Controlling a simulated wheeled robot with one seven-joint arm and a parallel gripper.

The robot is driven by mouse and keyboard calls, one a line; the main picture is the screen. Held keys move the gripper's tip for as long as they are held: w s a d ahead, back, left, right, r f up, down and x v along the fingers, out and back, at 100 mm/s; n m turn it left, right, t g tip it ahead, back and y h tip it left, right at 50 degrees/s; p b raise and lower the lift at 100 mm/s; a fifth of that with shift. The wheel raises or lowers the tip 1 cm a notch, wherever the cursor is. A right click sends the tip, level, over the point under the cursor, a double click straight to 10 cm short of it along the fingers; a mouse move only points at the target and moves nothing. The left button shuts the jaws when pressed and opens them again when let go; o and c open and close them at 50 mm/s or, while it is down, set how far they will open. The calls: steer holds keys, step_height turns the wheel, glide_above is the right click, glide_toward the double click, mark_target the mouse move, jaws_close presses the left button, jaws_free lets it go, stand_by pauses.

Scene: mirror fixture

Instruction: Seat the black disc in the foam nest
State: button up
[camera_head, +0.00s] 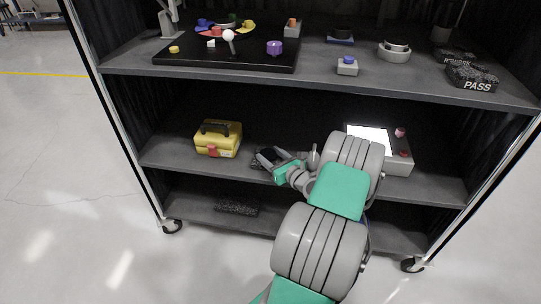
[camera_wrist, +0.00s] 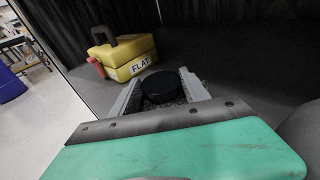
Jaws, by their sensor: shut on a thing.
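In the wrist view the black disc (camera_wrist: 162,87) lies between the two grey fingers of my gripper (camera_wrist: 161,79), which is shut on it. Dark speckled material, which looks like the foam nest (camera_wrist: 166,103), shows around and below the disc between the fingers. I cannot tell whether the disc is down in it or above it. In the head view my gripper (camera_head: 266,158) is low over the middle shelf, right of the yellow box. There the disc and nest are too small and dark to tell apart.
A yellow box (camera_head: 218,138) with a dark handle stands to the left on the middle shelf (camera_head: 180,165); its FLAT label faces the wrist camera. A grey unit with a lit panel (camera_head: 370,138) stands to the right. The upper shelf (camera_head: 330,75) hangs above my arm.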

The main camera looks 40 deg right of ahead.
steer(key=shift+s+a+f, duration=0.1)
steer(key=shift+f, duration=0.5)
stand_by(0.4)
steer(key=o, duration=1.5)
steer(key=shift+f, duration=0.15)
step_height(320, 180, up, 4)
steer(key=p, duration=0.3)
steer(key=shift+f, duration=0.25)
steer(key=o, duration=0.4)
steer(key=shift+r, duration=0.15)
